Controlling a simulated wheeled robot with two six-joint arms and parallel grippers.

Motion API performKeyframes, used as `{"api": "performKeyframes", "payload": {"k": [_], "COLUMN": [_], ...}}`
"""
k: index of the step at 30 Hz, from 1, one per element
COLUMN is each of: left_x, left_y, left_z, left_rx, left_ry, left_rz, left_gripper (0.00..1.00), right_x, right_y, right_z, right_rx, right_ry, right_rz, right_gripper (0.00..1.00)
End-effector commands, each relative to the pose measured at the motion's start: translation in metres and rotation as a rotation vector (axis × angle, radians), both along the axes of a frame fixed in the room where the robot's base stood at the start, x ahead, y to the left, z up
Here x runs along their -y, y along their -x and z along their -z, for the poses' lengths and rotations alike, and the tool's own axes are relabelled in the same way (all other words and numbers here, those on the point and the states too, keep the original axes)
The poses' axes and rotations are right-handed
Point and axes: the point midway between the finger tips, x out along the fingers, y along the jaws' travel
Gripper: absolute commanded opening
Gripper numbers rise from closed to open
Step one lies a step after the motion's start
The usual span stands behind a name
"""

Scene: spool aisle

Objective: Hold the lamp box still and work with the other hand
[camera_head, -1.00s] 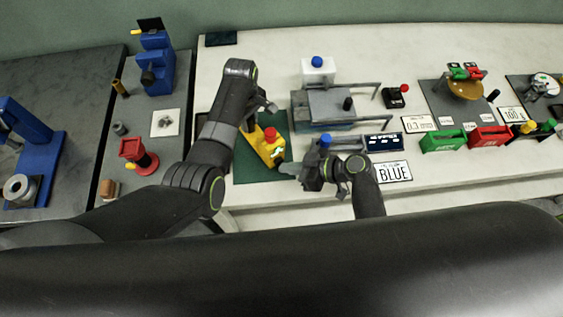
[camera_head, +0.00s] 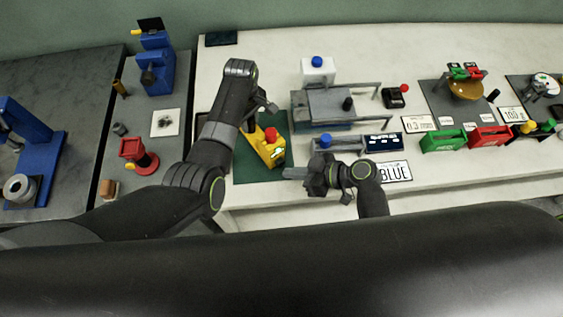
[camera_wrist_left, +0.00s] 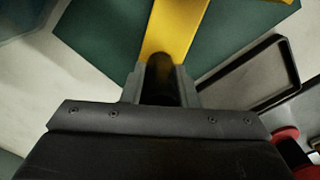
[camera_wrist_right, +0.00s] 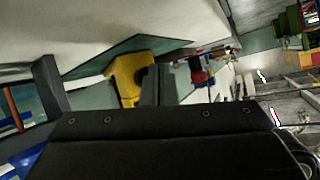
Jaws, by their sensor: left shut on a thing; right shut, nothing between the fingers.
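The yellow lamp box (camera_head: 268,150) with a red cap on top lies on the green mat (camera_head: 245,172) in the head view. My left gripper (camera_head: 250,122) is at its far left end and is shut on it; the hold is partly hidden by the arm. In the left wrist view the fingers (camera_wrist_left: 162,75) close around a dark part in front of the yellow body (camera_wrist_left: 175,25). The yellow box also shows in the right wrist view (camera_wrist_right: 128,80).
A grey fixture (camera_head: 335,104) with rails and a dark blue block (camera_head: 384,142) stand right of the mat. A BLUE card (camera_head: 396,171) lies beside my right wrist. A red piece (camera_head: 139,157) stands on the left bench. Green (camera_head: 442,140) and red (camera_head: 490,136) bins are further right.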

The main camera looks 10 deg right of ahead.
Motion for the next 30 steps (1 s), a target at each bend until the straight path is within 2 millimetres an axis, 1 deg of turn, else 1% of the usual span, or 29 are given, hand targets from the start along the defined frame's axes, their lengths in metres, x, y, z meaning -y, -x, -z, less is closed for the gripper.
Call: {"api": "performKeyframes", "payload": {"k": [6,16,21,30], "left_x": [0.000,0.000,0.000,0.000], "left_y": [0.000,-0.001,-0.001,-0.001], "left_z": [0.000,0.000,0.000,-0.001], "left_rx": [0.001,0.001,0.001,0.002], "left_ry": [0.001,0.000,0.000,-0.001], "left_rz": [0.000,0.000,0.000,0.000], "left_gripper": [0.00,0.00,0.00,0.00], "right_x": [0.002,0.019,0.024,0.025], "right_y": [0.003,0.032,0.042,0.044], "right_z": [0.001,0.001,0.000,0.000], "right_rx": [-0.001,-0.003,0.000,0.000], "right_ry": [0.001,0.001,0.001,0.000], "right_rz": [0.000,0.001,0.001,0.000], "right_gripper": [0.00,0.00,0.00,0.00]}}
